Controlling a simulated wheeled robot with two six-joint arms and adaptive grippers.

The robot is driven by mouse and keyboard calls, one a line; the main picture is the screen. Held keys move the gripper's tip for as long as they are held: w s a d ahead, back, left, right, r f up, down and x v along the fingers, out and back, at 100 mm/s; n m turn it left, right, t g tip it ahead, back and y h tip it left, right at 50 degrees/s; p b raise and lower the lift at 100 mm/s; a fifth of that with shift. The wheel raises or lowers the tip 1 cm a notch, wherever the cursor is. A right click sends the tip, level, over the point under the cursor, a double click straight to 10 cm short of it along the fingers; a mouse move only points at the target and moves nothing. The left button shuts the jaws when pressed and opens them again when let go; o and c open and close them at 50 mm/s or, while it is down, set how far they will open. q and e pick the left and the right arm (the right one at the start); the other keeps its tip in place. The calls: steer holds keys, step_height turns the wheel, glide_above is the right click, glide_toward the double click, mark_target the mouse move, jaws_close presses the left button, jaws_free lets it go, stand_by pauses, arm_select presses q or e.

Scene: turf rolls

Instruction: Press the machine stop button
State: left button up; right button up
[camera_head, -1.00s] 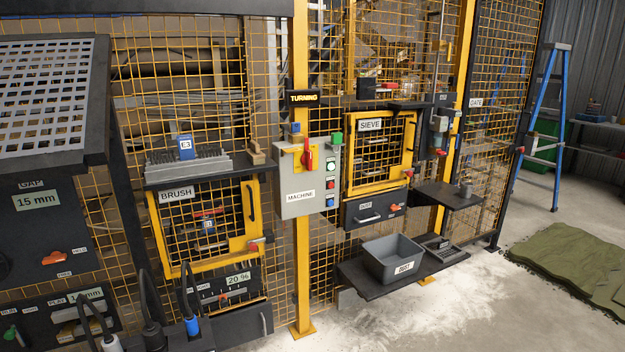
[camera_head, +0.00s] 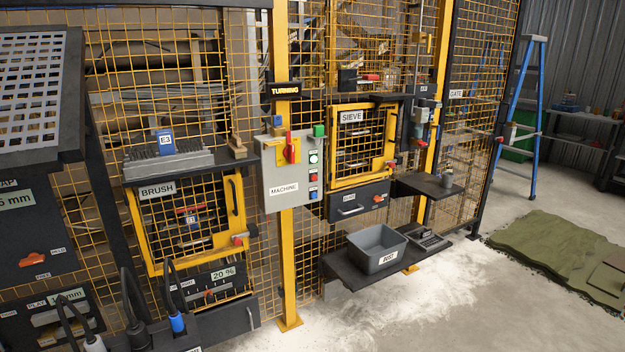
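The grey machine control box (camera_head: 284,192), labelled MACHINE, is mounted on a yellow post near the middle of the view. A small red button (camera_head: 313,177) sits in the column on its right side. A pale green-ringed button (camera_head: 313,157) is above it and a blue button (camera_head: 313,194) below it. A red rotary handle (camera_head: 291,150) stands upright on a yellow plate on the box front. The sign above the box (camera_head: 285,91) reads TURNING in lit letters. Neither of my grippers shows in the view.
Yellow mesh fencing surrounds the machine. The BRUSH door (camera_head: 153,240) is left of the box and the SIEVE door (camera_head: 338,158) right of it. A grey DUST bin (camera_head: 368,262) stands on a low shelf.

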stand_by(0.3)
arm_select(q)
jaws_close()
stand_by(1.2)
